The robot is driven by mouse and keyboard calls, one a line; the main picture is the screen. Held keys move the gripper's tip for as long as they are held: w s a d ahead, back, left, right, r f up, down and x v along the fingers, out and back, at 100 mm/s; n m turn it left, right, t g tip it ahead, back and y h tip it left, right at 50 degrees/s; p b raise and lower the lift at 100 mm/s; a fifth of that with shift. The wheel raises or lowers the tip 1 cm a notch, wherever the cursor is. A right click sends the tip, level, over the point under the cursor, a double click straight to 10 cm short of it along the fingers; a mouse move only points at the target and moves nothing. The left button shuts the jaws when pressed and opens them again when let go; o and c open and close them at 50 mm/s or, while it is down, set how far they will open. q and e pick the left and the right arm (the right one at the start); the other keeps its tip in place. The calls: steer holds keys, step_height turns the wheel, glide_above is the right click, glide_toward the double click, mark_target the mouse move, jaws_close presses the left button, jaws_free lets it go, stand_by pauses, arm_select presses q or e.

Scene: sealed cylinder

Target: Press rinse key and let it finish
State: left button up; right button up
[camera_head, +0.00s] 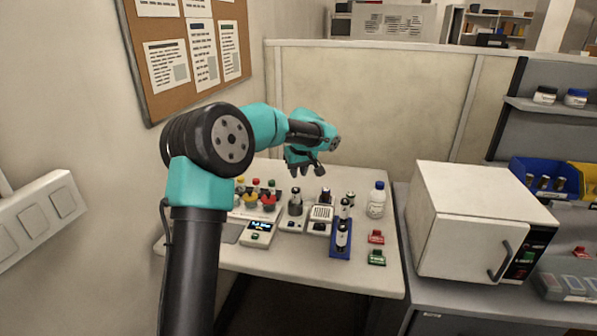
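My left gripper (305,171) hangs with its fingers down above the back middle of the white table, behind the small devices. It looks empty, but its fingers are too small and dark to tell whether they are open or shut. I cannot read which key is the rinse key. My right gripper is out of view.
Yellow and red-topped items (259,200) stand at the back left. A blue rack (341,240) holds dark cylinders. A white bottle (376,200), a red piece (376,237) and a green piece (377,258) are at the right. A white oven-like box (470,222) stands beyond.

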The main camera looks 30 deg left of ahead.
arm_select(q)
jaws_close()
stand_by(1.2)
